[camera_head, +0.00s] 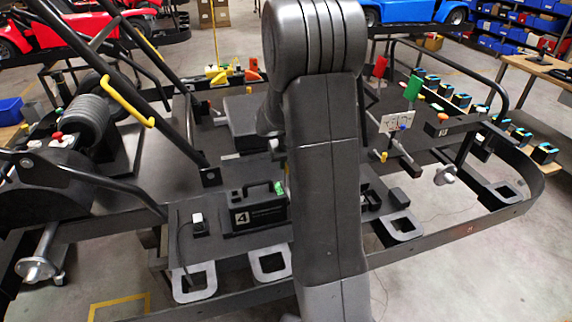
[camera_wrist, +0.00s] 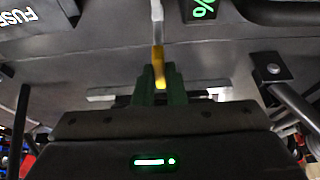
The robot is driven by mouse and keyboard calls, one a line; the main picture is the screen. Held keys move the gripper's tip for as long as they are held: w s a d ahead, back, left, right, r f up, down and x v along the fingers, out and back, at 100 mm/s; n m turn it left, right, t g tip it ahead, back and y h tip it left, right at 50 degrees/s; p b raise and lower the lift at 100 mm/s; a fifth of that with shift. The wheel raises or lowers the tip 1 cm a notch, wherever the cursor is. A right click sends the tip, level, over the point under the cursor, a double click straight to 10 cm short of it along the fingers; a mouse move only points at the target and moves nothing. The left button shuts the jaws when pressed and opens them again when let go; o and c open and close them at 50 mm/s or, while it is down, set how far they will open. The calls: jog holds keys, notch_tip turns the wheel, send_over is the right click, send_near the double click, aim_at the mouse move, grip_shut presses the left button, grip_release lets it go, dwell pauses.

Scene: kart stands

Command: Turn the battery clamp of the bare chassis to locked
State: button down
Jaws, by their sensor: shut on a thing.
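In the wrist view my gripper (camera_wrist: 161,82) is shut on a lever (camera_wrist: 158,58) with a pale shaft and a yellow end, which looks like the battery clamp handle. The lever runs upward in the picture from between my dark green fingers. Its pivot and any lock marks are out of view. The bare chassis (camera_head: 178,165) is a black frame and deck spread across the head view. My own arm stands in front of its middle and hides my gripper and the clamp there.
A black case marked 4 (camera_head: 255,218) sits on the chassis's near side. In the wrist view a green percent display (camera_wrist: 203,9) and a FUSE label (camera_wrist: 17,18) lie near the lever. A bolted black bracket (camera_wrist: 270,68) is at the right. Red and green flags (camera_head: 413,86) stand at the right.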

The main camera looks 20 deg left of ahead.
dwell(0.3)
jog(key=c, duration=1.5)
grip_release()
jog(key=b+v, duration=0.1)
jog(key=v, duration=1.2)
jog(key=shift+s+d+r+b, duration=0.15)
jog(key=shift+r+b, duration=0.2)
jog(key=shift+b, duration=0.05)
jog(key=p+x, duration=0.2)
jog(key=x, duration=1.2)
